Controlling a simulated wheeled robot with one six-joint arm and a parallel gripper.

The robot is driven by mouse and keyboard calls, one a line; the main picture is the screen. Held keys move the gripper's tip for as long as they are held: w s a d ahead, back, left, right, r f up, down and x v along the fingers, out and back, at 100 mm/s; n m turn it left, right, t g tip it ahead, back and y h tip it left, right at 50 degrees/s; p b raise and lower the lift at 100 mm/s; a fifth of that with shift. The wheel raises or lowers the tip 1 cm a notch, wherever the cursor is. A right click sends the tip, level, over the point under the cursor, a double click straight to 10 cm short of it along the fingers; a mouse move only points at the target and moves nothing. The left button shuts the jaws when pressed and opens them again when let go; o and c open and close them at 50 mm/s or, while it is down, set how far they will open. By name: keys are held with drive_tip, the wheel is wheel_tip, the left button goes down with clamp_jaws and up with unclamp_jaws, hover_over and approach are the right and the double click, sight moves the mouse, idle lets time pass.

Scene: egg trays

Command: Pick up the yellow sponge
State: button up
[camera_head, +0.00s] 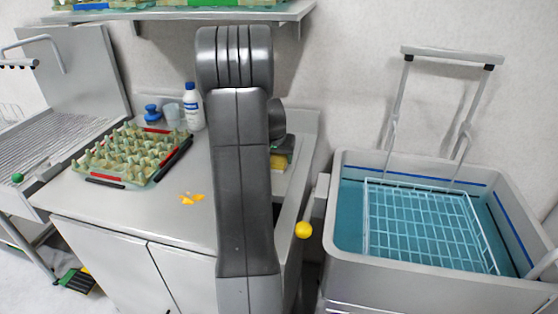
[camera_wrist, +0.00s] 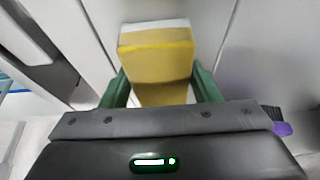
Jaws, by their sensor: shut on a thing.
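The yellow sponge (camera_wrist: 157,60) is a block with a pale layer along its far edge. It sits between the two green fingers of my gripper (camera_wrist: 160,78) in the wrist view. The fingers are shut on it, one on each side, and its near end is cut off by the gripper body. In the head view my dark arm hides most of the gripper. A small yellow part of the sponge (camera_head: 278,162) shows just right of the arm, above the right end of the counter.
The counter (camera_head: 110,205) holds an egg tray (camera_head: 130,153), a white bottle with a blue label (camera_head: 193,107) and orange fragments (camera_head: 191,198). A grey basin (camera_head: 430,290) with a wire rack (camera_head: 425,225) stands right. A shelf (camera_head: 180,15) hangs above. A yellow ball (camera_head: 303,229) shows beside the counter.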

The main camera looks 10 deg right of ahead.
sight(278, 156)
drive_tip(key=shift+r+p, duration=0.45)
drive_tip(key=shift+p, duration=0.1)
wheel_tip(278, 156, up, 10)
drive_tip(key=shift+f+b, duration=0.15)
drive_tip(key=shift+b, duration=0.3)
